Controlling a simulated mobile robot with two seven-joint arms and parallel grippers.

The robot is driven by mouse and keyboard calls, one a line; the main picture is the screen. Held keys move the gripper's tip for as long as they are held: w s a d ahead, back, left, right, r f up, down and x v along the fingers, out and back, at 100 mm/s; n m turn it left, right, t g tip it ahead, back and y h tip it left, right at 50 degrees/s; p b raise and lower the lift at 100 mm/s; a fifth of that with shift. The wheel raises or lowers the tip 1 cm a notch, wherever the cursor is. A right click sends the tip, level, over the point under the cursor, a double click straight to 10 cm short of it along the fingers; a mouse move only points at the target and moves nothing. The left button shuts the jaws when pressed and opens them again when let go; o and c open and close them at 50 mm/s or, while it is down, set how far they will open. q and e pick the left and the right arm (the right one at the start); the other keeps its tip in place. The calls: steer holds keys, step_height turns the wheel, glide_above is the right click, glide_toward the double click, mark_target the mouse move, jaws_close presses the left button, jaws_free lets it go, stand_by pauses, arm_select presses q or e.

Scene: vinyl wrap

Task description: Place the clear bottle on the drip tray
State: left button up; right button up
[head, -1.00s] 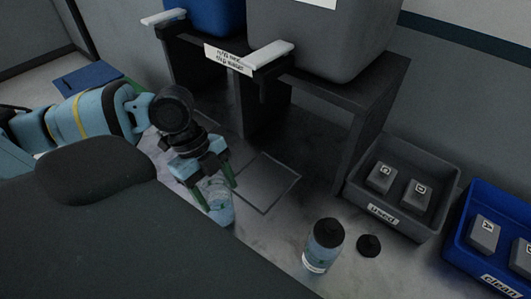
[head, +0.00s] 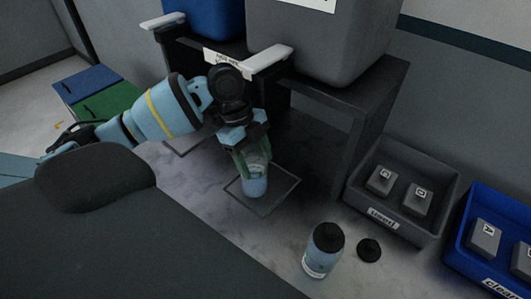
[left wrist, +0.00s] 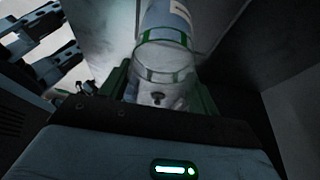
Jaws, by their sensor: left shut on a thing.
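The clear bottle (head: 255,183) is upright in my left gripper (head: 252,160), whose green fingers are shut on its upper part. In the head view the bottle is over the dark square drip tray (head: 278,200); I cannot tell whether its base touches the tray. In the left wrist view the clear bottle (left wrist: 163,62) sits between the fingers of the left gripper (left wrist: 160,95). My right gripper is not clearly visible in the head view.
A capped blue bottle (head: 321,252) and a loose black cap (head: 369,250) stand on the counter to the right. A grey "used" bin (head: 392,225) and a blue "clean" bin (head: 470,265) hold lettered blocks. A dark shelf (head: 365,110) with dispensers rises behind the tray.

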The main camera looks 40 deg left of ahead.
arm_select(q)
steer(key=w, duration=0.1)
steer(key=w+f, duration=0.1)
steer(key=w, duration=0.1)
steer(key=shift+w+d+f, duration=0.15)
steer(key=shift+w+f, duration=0.05)
steer(key=shift+w, duration=0.1)
steer(key=shift+f, duration=0.2)
steer(key=o, duration=1.3)
steer(key=shift+r, duration=0.15)
